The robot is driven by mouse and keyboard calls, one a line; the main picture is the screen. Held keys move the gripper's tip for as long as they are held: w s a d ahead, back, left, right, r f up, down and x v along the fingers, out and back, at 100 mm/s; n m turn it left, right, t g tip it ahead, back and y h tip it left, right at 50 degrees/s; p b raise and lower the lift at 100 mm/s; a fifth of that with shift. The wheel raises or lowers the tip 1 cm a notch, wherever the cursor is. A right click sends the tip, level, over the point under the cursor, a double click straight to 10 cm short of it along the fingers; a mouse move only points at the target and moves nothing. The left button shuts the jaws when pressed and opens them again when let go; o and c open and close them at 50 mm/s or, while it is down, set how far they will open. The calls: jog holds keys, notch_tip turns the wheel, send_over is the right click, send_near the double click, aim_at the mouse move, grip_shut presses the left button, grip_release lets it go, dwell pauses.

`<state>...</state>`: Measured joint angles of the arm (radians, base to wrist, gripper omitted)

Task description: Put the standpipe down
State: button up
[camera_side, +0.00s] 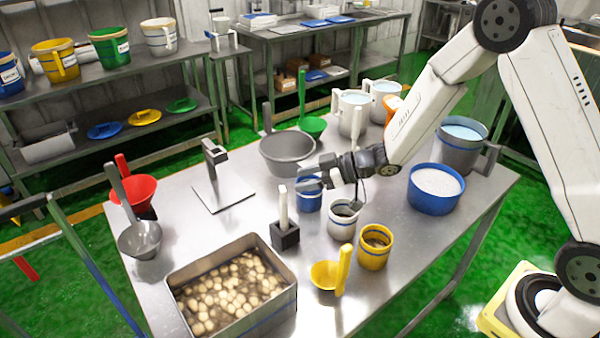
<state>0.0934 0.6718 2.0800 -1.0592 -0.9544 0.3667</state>
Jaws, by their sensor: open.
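A white upright rod (283,208) stands in a small black block (285,236) near the middle of the table; it looks most like the standpipe, but I cannot tell for sure. My gripper (308,177) is open, above and to the right of the rod in the picture, with its fingers pointing left. I see nothing clearly held between the fingers.
The steel table (235,222) also bears a pan of pale round pieces (262,325), a white cup (341,222), a yellow cup (373,255), a grey bowl (288,165) and a blue tub (435,205). A dark bracket (210,152) stands on a flat plate (225,195).

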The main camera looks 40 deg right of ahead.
jog(key=shift+d, duration=0.1)
jog(key=s+d+r+m+g+h, duration=0.1)
jog(key=s+d+r+m+h, duration=0.1)
jog(key=s+d+m+h, duration=0.45)
jog(key=s+d+m+g+h, duration=0.1)
jog(key=s+g, duration=0.5)
jog(key=s, duration=0.8)
jog(key=shift+s+d+f+m+h, duration=0.2)
jog(key=shift+m+h, duration=0.55)
jog(key=shift+h, duration=0.3)
